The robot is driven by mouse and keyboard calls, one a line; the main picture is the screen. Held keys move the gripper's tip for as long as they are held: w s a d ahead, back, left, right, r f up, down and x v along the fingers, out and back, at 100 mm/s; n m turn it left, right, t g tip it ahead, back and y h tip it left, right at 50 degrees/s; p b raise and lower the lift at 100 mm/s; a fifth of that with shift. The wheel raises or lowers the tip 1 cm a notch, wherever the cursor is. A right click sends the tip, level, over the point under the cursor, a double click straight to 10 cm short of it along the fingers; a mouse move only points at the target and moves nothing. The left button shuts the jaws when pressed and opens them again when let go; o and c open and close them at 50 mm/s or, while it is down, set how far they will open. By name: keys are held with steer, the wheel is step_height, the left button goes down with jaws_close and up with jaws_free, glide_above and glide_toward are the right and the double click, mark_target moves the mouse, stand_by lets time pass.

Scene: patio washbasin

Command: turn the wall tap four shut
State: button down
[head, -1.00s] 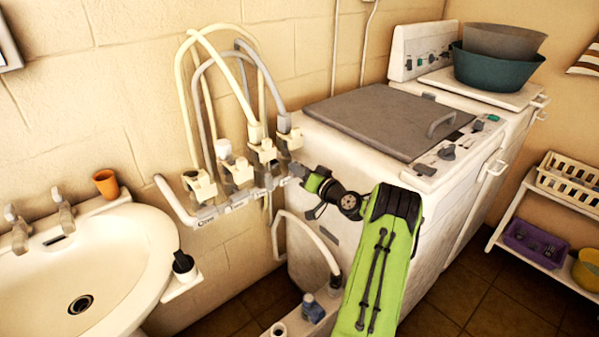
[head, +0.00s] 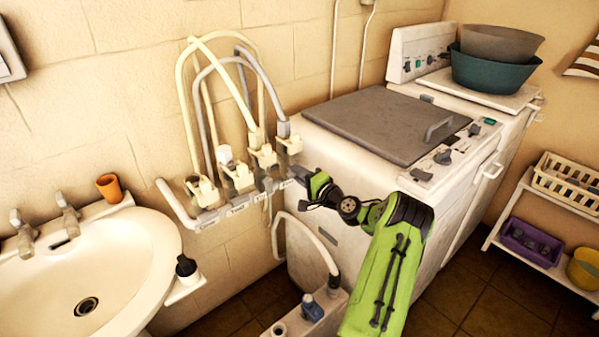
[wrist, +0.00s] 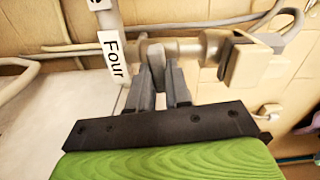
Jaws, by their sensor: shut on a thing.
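The wall tap four, by its label "Four" (wrist: 113,55), fills the top of the wrist view with a pale pipe body and a cream hose fitting (wrist: 248,66). Its grey lever (wrist: 156,62) stands between my fingers. My gripper (wrist: 157,88) is shut on that lever, one dark finger on each side. In the head view tap four (head: 290,145) is the rightmost of the row on the wall pipe, and my gripper (head: 298,174) reaches it from the lower right. The lever itself is too small to make out there.
Other taps (head: 238,175) with cream and grey hoses (head: 196,95) stand close to the left. A white washing machine (head: 345,225) stands just right of the taps, behind my arm. A washbasin (head: 150,240) is at the left. A hose (head: 308,225) loops below.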

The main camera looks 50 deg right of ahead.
steer(key=shift+f+m, duration=0.1)
steer(key=shift+m, duration=0.6)
steer(key=c, duration=1.1)
jaws_free()
steer(key=shift+o, duration=0.2)
steer(key=s+a+p, duration=0.1)
steer(key=s, duration=1.4)
steer(key=shift+s+a+p, duration=0.3)
steer(key=shift+s+a, duration=0.05)
